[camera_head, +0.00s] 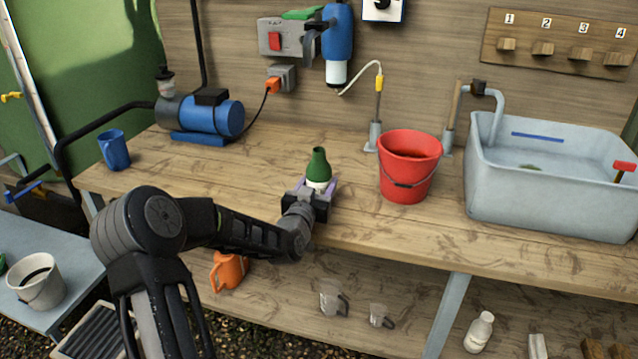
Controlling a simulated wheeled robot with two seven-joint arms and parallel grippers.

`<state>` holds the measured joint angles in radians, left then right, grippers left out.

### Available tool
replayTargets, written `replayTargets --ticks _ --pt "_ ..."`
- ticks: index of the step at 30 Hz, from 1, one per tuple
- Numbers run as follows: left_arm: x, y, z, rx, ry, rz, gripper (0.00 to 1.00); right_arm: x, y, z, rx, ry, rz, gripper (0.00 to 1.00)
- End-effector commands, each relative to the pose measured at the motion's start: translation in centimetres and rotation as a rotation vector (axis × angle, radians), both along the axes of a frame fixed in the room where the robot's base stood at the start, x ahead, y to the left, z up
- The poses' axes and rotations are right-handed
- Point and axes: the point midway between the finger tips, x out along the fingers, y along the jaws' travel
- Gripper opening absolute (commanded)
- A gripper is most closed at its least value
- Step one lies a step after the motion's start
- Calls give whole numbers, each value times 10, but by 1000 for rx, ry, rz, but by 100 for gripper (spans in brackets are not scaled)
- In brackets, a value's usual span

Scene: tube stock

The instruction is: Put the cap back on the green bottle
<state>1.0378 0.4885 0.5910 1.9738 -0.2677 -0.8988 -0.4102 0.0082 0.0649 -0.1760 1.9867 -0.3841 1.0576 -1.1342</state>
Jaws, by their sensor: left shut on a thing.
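The green bottle (319,166) stands upright near the front edge of the wooden workbench, in the middle of the view. It has a narrow neck and a white band low on its body. My left gripper (318,189) reaches in from the front left and is shut on the bottle's lower part, with a finger on either side. The gripper's body hides the bottle's base, so I cannot tell if it touches the bench. The bottle's top looks uncapped. I cannot pick out a loose cap. My right gripper is not in view.
A red bucket (409,168) stands right of the bottle, beside a grey water basin (560,205). A blue pump (210,117) and blue mug (114,149) stand at left.

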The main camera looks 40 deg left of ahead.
Motion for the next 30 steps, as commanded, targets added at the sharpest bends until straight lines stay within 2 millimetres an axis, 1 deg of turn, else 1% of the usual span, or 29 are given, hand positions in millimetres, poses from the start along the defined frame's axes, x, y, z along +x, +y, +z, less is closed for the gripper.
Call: replayTargets --ticks 1,5,6,20,30 --pt "0 0 0 0 0 0 13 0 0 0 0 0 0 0" --pt "0 0 0 0 0 0 2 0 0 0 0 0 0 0" --pt "0 0 1 1 -2 0 1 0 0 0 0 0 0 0" --pt "0 0 5 2 -3 0 1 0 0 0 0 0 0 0" --pt "0 0 23 4 -3 -1 1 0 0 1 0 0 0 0"
